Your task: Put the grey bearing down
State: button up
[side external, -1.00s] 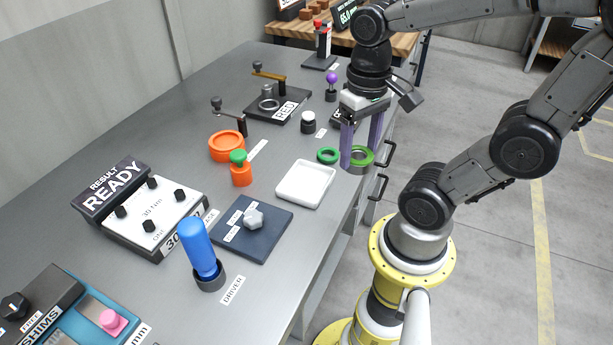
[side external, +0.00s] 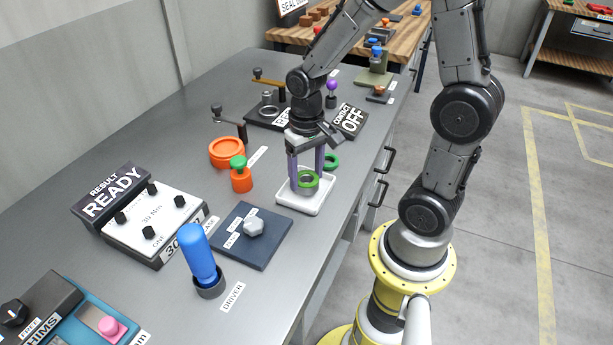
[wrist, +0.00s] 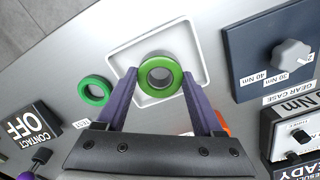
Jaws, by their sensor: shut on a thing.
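The grey bearing (side external: 307,188) has a green ring on its top and an open bore. My gripper (side external: 306,172) has purple fingers pointing down and is shut on the bearing, one finger on each side. The bearing is over the middle of the white square tray (side external: 287,200). Whether its underside touches the tray floor is hard to tell. In the wrist view the bearing (wrist: 160,75) shows between the fingertips, with the tray (wrist: 124,53) around and beneath it. A separate green ring (side external: 332,161) lies on the bench beside the tray.
A blue driver (side external: 200,253) stands in a holder at the front. A dark blue plate (side external: 262,256) with a grey knob lies left of the tray. An orange and green piece (side external: 241,176) stands behind it. A "CONTACT OFF" sign (side external: 350,120) stands farther back.

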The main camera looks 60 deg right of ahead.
aim_at(306, 179)
jog(key=shift+f, duration=0.5)
jog(key=shift+f, duration=0.15)
jog(key=o, duration=1.2)
notch_tip(306, 179, up, 12)
jog(key=s+a+r+n+t, duration=0.4)
jog(key=s+a+n+t, duration=0.1)
jog(key=s, duration=0.4)
jog(key=shift+s+a+r+n+t, duration=0.25)
jog(key=shift+s+a+n+t, duration=0.05)
jog(key=shift+a+n, duration=0.2)
